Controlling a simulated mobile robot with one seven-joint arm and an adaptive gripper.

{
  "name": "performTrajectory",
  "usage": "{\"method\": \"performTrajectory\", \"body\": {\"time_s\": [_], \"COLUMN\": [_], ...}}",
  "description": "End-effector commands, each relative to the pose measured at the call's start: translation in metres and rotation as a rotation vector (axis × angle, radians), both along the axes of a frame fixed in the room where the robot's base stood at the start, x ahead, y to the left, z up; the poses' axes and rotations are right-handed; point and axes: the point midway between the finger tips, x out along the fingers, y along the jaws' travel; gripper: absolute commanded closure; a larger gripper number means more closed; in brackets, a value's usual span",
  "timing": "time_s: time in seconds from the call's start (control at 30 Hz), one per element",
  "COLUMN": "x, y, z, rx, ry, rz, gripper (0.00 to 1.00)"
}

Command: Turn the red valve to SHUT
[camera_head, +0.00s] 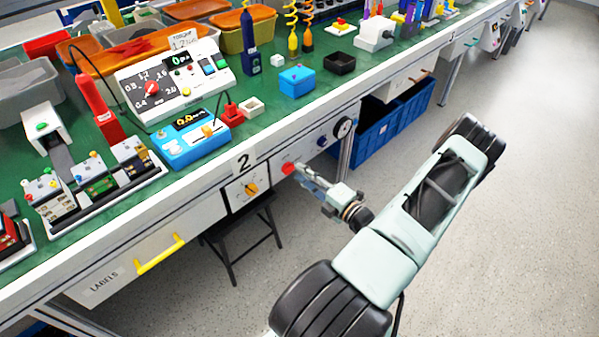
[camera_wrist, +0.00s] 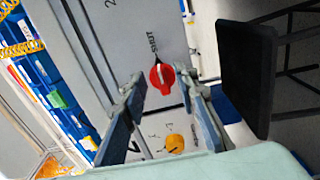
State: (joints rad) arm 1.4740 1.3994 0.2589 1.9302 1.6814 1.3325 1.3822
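The red valve (camera_wrist: 162,77) is a round knob with a pale stripe, mounted on a light panel. In the wrist view the word SHUT (camera_wrist: 152,42) is printed sideways just above it, and the stripe points roughly upward, slightly left. The valve also shows in the head view (camera_head: 287,169) on the bench's front panel. My gripper (camera_wrist: 163,86) is open, its two fingers appearing on either side of the valve with gaps between. In the head view my gripper (camera_head: 309,179) is close in front of the panel. I cannot tell whether the fingertips reach around the knob.
A yellow-orange rotary knob (camera_wrist: 175,143) is on a panel beside the valve; it also shows in the head view (camera_head: 251,188). A round gauge (camera_head: 343,128) is to the right. A dark stool (camera_head: 240,222) stands below the bench. Blue bins (camera_head: 395,122) are under it. The floor at right is clear.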

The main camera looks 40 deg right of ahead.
Motion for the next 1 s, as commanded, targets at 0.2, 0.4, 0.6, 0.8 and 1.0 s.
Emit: {"method": "performTrajectory", "body": {"time_s": [0.2, 0.4, 0.6, 0.8, 1.0], "x": [-0.048, -0.084, -0.1, -0.102, -0.102], "y": [-0.005, -0.007, -0.008, -0.008, -0.008], "z": [-0.001, 0.0, 0.0, 0.0, 0.0], "rx": [0.001, 0.002, 0.001, 0.002, 0.001], "ry": [0.003, 0.002, 0.002, 0.001, 0.001], "rz": [-0.004, -0.003, -0.002, -0.001, -0.001], "gripper": [0.72, 0.72, 0.72, 0.72, 0.72]}}
